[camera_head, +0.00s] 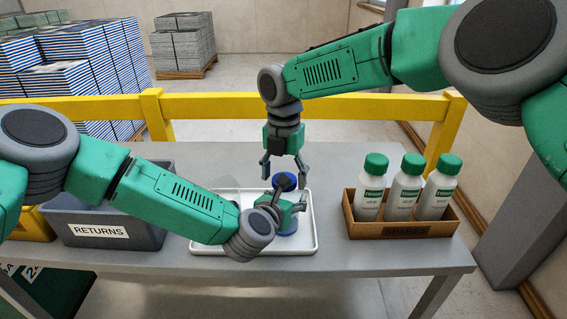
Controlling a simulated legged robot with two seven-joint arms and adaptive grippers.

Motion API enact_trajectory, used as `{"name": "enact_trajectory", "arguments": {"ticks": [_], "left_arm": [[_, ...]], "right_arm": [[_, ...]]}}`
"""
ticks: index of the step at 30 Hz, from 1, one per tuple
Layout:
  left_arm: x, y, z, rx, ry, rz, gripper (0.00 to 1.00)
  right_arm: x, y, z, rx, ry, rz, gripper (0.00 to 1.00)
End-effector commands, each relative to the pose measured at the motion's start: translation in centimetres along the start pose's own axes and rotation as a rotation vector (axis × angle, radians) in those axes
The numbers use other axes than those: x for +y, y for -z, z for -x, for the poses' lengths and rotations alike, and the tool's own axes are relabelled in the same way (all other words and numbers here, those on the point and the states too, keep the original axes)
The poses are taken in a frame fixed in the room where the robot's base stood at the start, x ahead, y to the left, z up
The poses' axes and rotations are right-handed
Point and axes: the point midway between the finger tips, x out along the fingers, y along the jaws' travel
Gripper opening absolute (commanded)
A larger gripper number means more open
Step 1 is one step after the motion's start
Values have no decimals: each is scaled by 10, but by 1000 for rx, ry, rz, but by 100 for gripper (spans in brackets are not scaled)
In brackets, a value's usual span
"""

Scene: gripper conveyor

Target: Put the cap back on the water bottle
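A blue bottle (288,226) stands on the white tray (205,243), mostly hidden behind my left gripper (291,194). My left gripper is at the bottle's middle; its fingers overlap the bottle, and I cannot tell whether they grip it. A blue round top (284,179) shows above the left gripper; I cannot tell whether it is the cap or part of the bottle. My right gripper (285,178) points down from above with its fingers spread on either side of this blue top. No separate cap is visible.
A brown box (400,231) with several white, green-capped bottles (405,188) stands on the right. A grey RETURNS bin (100,232) stands on the left, partly behind my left arm. A yellow rail (215,111) runs behind the grey table (335,262). The table's front right is clear.

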Motion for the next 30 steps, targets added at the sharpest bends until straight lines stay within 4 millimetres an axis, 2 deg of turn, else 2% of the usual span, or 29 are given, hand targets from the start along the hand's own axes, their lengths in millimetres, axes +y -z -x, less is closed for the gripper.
{"name": "enact_trajectory", "arguments": {"ticks": [10,11,15,21,30], "left_arm": [[0,1,0,1,0,0,0],[0,1,0,1,0,0,0],[0,1,0,2,1,0,0],[-1,1,0,2,2,0,0],[-2,1,0,2,3,-1,0]], "right_arm": [[0,0,-5,-1,0,0,64],[0,0,-5,-1,0,0,60],[0,0,-5,-1,0,0,12],[0,0,-4,-1,-1,-53,11],[1,0,-5,-3,-1,-507,11]]}}
